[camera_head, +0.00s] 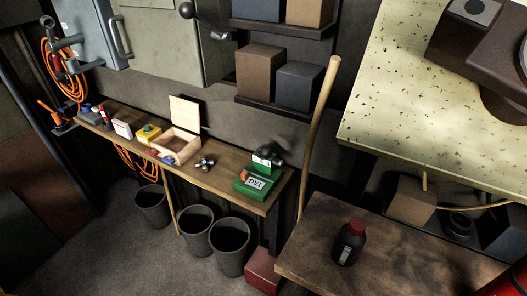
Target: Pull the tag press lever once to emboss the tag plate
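The tag press (258,180) is a small green device with a "TAG" label at the right end of the narrow wooden bench. Its upper part carries a white strip with dark characters. A dark rounded part (278,156) stands at its back right; I cannot tell whether it is the lever. A small orange-red piece (244,176) sits on its left side. I cannot make out a separate tag plate. Neither of my grippers is in view.
An open wooden box (180,143), a yellow box (149,133) and small items share the bench (215,176). Bins (230,246) stand below. A wooden pole (318,130) leans right of the press. A dark bottle (349,242) stands on the brown table (310,225).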

